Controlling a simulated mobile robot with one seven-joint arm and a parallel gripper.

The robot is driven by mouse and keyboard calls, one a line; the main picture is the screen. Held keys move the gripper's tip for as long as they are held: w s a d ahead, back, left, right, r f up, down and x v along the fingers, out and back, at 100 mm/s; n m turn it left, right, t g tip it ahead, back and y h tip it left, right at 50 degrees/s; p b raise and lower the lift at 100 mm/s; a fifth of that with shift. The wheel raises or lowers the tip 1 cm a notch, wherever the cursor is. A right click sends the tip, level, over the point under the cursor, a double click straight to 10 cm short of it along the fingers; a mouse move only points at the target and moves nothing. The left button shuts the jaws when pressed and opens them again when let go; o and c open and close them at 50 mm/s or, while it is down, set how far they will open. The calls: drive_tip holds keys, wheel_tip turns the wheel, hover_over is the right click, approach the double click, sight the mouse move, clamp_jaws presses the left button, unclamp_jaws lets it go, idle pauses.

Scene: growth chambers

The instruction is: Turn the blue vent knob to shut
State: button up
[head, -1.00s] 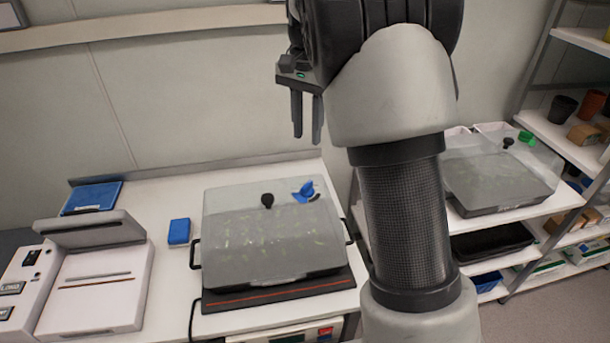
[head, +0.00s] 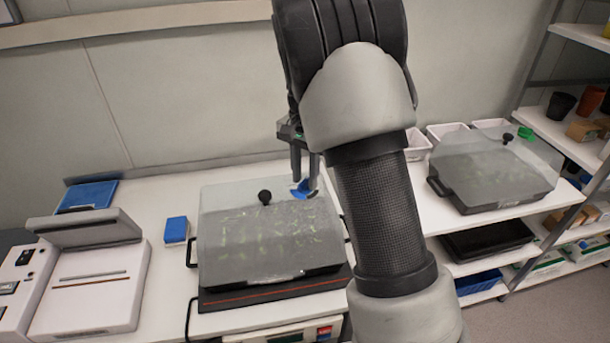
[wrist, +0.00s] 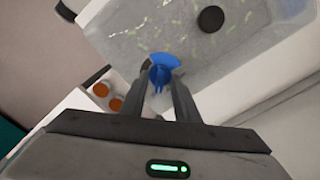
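The blue vent knob (head: 301,189) sits on the back right of the clear lid (head: 240,230) of a propagator tray. Its lower part is overlapped by my gripper in the head view. My gripper (head: 304,176) points down at the knob, with its fingers apart. In the wrist view the blue knob (wrist: 163,63) shows at the fingertips, centred between them, its fan-shaped end pointing away from the gripper. I cannot tell whether the fingers touch it. A black round knob (head: 265,197) is on the same lid, to the left; seedlings show blurred beneath.
A second lidded tray (head: 490,190) with a green knob (head: 525,132) stands on the right. A blue box (head: 176,229) and a white device (head: 90,290) are on the left of the bench. Wall behind, shelves (head: 570,140) at far right.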

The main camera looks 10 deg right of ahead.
clamp_jaws()
drive_tip(key=shift+n, duration=0.4)
drive_tip(key=n, duration=0.2)
drive_tip(key=shift+n+p, duration=0.3)
drive_tip(key=shift+n, duration=0.1)
drive_tip(key=n, duration=0.3)
drive_tip(key=shift+n, duration=0.3)
drive_tip(key=n+p, duration=0.1)
drive_tip(key=n, duration=0.4)
drive_tip(key=n+p, duration=0.1)
drive_tip(key=n, duration=0.4)
drive_tip(key=shift+n, duration=0.4)
